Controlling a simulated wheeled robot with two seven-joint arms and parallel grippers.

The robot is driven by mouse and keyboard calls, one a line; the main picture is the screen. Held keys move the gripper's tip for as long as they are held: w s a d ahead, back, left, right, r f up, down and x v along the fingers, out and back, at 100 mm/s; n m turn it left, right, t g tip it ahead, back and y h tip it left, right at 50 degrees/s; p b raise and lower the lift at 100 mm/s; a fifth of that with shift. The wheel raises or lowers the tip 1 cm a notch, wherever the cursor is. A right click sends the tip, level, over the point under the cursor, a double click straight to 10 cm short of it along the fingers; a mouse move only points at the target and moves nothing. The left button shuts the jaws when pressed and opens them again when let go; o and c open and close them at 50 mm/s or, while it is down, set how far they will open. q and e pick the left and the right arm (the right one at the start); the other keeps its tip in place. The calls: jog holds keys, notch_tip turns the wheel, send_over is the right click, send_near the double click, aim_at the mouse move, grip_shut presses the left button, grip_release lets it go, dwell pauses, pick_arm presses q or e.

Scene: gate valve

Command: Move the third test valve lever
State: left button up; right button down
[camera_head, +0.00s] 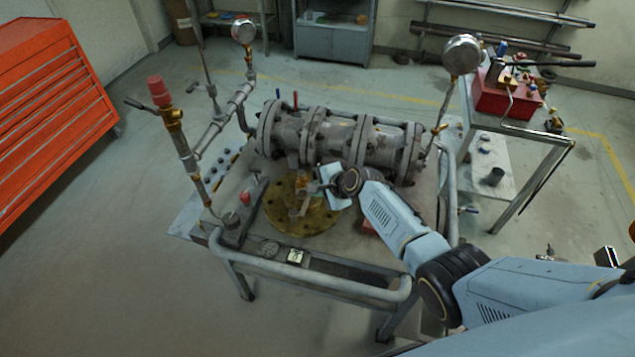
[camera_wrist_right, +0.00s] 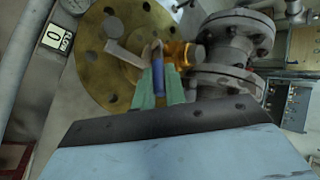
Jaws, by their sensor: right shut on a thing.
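My right arm reaches in from the right, and its gripper (camera_head: 318,188) is over the brass flange (camera_head: 276,212) in front of the grey gate valve body (camera_head: 340,136). In the right wrist view, the green fingers (camera_wrist_right: 158,88) are shut on a blue lever handle (camera_wrist_right: 158,84). The handle sits beside an orange-brass valve fitting (camera_wrist_right: 180,53). A flat grey bar (camera_wrist_right: 126,54) crosses the flange next to it. Two more levers, one blue (camera_head: 278,93) and one red (camera_head: 296,99), stand up behind the valve body. My left gripper is not in view.
A pipe stand with a red cap (camera_head: 155,86) rises at the bench's left, and pressure gauges (camera_head: 462,54) stand above the valve body. A tubular rail (camera_head: 310,278) edges the bench front. A side table with a red toolbox (camera_head: 502,95) is at right.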

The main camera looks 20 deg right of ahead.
jog(key=shift+r, duration=0.1)
dwell(0.3)
jog(key=c, duration=1.4)
grip_release()
jog(key=shift+a, duration=0.1)
jog(key=shift+c, duration=0.2)
jog(key=v, duration=1.3)
jog(key=shift+r, duration=0.2)
